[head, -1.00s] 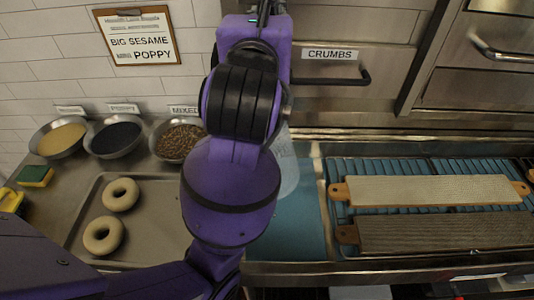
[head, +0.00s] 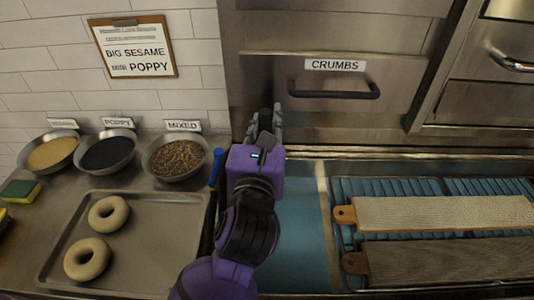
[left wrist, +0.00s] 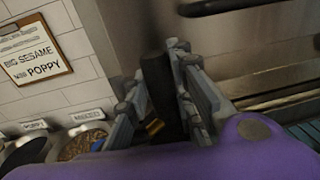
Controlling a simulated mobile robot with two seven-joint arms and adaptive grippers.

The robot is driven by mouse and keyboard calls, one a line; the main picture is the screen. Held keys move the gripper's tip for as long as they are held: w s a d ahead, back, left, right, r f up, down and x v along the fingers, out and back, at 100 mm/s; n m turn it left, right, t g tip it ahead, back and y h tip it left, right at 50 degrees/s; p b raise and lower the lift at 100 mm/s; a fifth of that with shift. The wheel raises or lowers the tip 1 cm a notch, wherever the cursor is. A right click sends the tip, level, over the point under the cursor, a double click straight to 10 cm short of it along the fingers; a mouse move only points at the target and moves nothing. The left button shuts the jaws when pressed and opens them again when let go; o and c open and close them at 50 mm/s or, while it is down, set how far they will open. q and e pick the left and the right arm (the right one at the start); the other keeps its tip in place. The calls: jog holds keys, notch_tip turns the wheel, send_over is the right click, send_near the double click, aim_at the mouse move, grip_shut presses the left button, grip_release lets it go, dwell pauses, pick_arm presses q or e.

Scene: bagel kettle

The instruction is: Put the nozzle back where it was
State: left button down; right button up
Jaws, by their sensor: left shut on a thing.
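My left gripper (head: 263,125) is in front of the steel wall, left of the CRUMBS drawer, with its fingers pointing away from me. In the left wrist view its fingers (left wrist: 163,100) are closed around a dark, narrow thing, which looks like the nozzle (left wrist: 158,82). A small brass-coloured bit (left wrist: 154,126) shows low between the fingers. In the head view the gripper hides most of what it holds. I cannot tell whether the nozzle touches the wall. My right gripper is not in view.
The CRUMBS drawer (head: 345,75) has a protruding dark handle (head: 334,92). Left are seed bowls (head: 174,158) and a tray (head: 150,230) with two bagels. A blue-handled tool (head: 216,168) stands close beside my arm. Right are two boards (head: 440,214) on blue slats. The blue surface (head: 305,215) is clear.

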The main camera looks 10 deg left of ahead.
pick_arm(q)
notch_tip(320, 180, down, 3)
jog(key=shift+f, duration=0.15)
jog(key=shift+f+b, duration=0.4)
jog(key=shift+f, duration=1.75)
